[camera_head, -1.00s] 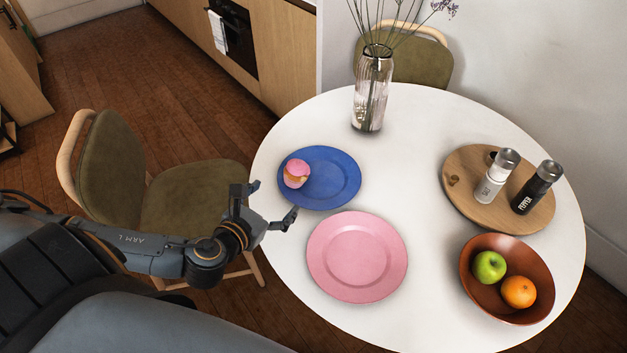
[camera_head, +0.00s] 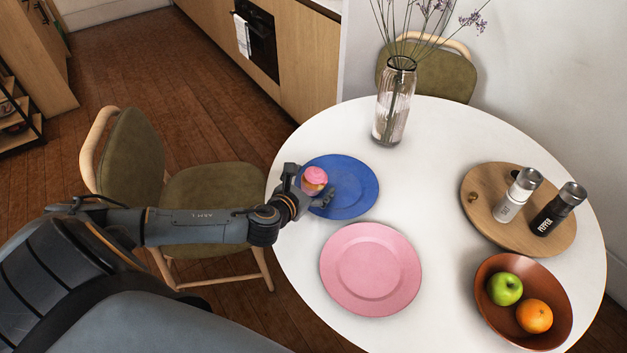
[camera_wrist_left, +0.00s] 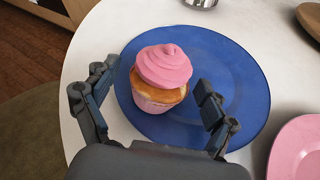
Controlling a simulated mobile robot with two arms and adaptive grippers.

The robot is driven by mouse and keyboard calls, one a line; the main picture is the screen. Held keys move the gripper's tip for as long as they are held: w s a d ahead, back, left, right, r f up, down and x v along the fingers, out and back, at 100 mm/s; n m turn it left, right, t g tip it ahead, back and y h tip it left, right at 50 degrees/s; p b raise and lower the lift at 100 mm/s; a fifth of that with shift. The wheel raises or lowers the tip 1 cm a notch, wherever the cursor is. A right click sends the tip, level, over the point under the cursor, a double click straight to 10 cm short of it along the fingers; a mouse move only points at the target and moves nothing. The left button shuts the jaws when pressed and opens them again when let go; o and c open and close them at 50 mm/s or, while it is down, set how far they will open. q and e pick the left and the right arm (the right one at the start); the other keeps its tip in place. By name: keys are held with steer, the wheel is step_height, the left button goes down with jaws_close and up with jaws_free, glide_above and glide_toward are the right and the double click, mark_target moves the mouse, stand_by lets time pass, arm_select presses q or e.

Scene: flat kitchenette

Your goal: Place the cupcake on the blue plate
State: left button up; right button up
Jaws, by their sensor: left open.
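The cupcake (camera_head: 315,177), with pink frosting, sits upright on the left part of the blue plate (camera_head: 355,190). In the left wrist view the cupcake (camera_wrist_left: 163,75) stands on the blue plate (camera_wrist_left: 225,62) between the open fingers. My left gripper (camera_head: 309,189) is open at the plate's left edge, its fingers on either side of the cupcake. The left wrist view shows the left gripper (camera_wrist_left: 155,95) with a gap between each finger and the cupcake. My right gripper is not in view.
A pink plate (camera_head: 371,302) lies in front of the blue one. A glass vase (camera_head: 393,105) stands behind it. On the right are a wooden board (camera_head: 481,205) with two shakers and a brown bowl (camera_head: 513,335) with fruit. A chair (camera_head: 133,165) stands left of the white table (camera_head: 445,140).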

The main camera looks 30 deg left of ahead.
arm_select(q)
steer(key=shift+w+f, duration=0.15)
steer(key=shift+w, duration=0.25)
steer(key=shift+c, duration=0.4)
steer(key=c, duration=0.6)
steer(key=shift+c, duration=0.2)
